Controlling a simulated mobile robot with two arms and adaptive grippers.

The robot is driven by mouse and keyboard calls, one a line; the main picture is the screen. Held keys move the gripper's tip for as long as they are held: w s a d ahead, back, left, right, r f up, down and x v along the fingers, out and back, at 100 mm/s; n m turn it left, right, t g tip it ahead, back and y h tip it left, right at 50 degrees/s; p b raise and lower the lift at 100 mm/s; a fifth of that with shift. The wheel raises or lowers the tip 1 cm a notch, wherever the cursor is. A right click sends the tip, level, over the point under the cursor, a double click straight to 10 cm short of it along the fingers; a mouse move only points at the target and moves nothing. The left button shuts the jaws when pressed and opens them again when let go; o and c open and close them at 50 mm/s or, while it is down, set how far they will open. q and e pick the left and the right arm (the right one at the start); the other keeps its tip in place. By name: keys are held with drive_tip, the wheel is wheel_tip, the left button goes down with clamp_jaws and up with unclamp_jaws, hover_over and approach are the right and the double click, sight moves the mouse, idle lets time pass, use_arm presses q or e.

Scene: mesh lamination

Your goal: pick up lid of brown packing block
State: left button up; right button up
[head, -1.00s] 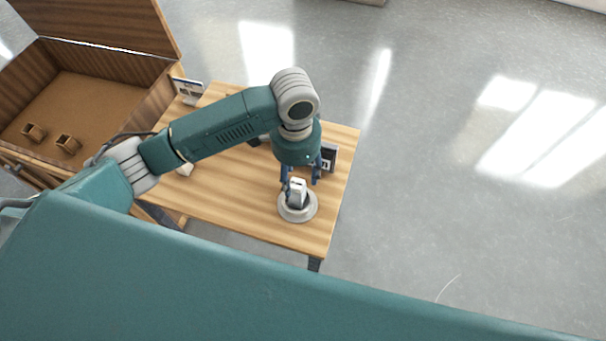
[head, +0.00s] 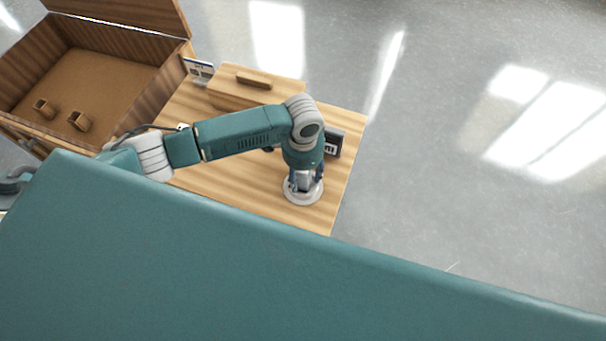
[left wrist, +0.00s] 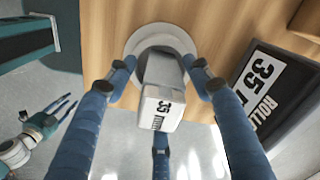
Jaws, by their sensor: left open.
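A brown wooden block (head: 228,97) with a bar-shaped handle (head: 254,78) on top stands at the back of the table in the head view. It looks like the lidded packing block; its front right is hidden by my left arm. My left gripper (head: 303,184) is at the table's right front, well away from it.
A large open wooden crate (head: 165,95) is left of the table, with two small brown pieces inside. A white-and-blue sign (head: 198,70) stands at the table's back left.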

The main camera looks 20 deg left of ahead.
use_arm(q)
drive_tip(key=c, duration=1.2)
clamp_jaws()
use_arm(e)
drive_tip(key=shift+s+d, duration=0.25)
drive_tip(key=shift+s, duration=0.55)
use_arm(q)
drive_tip(key=shift+r, duration=0.1)
use_arm(e)
drive_tip(key=shift+f, duration=0.1)
